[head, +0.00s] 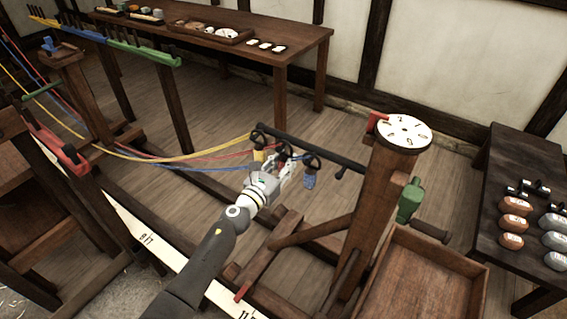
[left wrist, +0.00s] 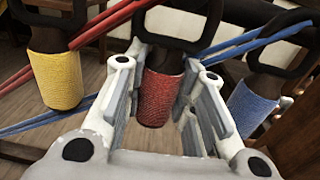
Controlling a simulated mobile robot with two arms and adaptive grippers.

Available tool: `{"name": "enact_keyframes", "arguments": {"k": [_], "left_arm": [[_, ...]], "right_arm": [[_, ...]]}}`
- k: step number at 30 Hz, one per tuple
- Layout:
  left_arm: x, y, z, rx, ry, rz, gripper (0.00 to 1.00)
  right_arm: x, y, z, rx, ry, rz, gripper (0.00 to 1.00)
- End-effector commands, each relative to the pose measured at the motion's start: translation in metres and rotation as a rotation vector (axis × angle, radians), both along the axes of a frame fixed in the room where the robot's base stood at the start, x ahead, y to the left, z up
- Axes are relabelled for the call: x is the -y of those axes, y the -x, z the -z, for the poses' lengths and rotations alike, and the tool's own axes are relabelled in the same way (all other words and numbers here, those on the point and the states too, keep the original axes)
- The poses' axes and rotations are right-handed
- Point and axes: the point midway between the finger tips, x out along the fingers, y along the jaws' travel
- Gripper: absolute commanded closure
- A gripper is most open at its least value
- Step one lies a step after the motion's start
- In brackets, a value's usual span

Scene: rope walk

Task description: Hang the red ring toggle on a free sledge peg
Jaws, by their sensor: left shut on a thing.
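My left gripper (head: 284,170) is at the dark peg bar (head: 331,156) of the sledge post, its fingers shut on the red ring toggle. In the left wrist view the red wrapped grip (left wrist: 162,92) sits upright between the two fingers, its black ring (left wrist: 181,40) above. The yellow ring toggle (head: 258,156) hangs to its left and the blue ring toggle (head: 309,182) to its right. I cannot tell whether the red toggle's ring is around a peg. My right gripper is not in view.
Yellow, red and blue ropes stretch left from the toggles. The wooden sledge post (head: 375,205) carries a white dial (head: 404,133) and a green crank part (head: 410,201). An empty wooden tray (head: 420,285) stands beside it. A dark table (head: 488,190) with weights is at right.

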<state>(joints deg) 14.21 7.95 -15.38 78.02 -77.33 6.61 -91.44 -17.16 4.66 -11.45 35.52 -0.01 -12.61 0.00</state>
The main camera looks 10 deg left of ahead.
Motion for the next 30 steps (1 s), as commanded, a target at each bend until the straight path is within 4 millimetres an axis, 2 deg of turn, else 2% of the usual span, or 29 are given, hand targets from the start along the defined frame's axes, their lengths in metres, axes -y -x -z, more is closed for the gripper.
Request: {"name": "enact_keyframes", "arguments": {"k": [9, 10, 16, 26, 30], "left_arm": [[-0.0003, -0.0001, -0.0004, 0.001, -0.001, 0.0, 0.99], [-0.0003, 0.0, -0.0004, 0.001, -0.001, 0.0, 0.74], [-0.0003, 0.0, -0.0004, 0.001, -0.001, 0.0, 0.5], [-0.0009, 0.0013, 0.0004, -0.001, -0.001, 0.0, 0.5], [-0.0057, 0.0097, 0.0007, 0.001, -0.006, -0.002, 0.5]], "right_arm": [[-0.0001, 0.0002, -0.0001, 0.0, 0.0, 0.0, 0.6], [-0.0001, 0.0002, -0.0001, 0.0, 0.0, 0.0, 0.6], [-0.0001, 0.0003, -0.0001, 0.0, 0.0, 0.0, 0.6], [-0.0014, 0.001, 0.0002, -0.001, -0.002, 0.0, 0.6], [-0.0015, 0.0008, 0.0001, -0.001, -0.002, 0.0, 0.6]]}}
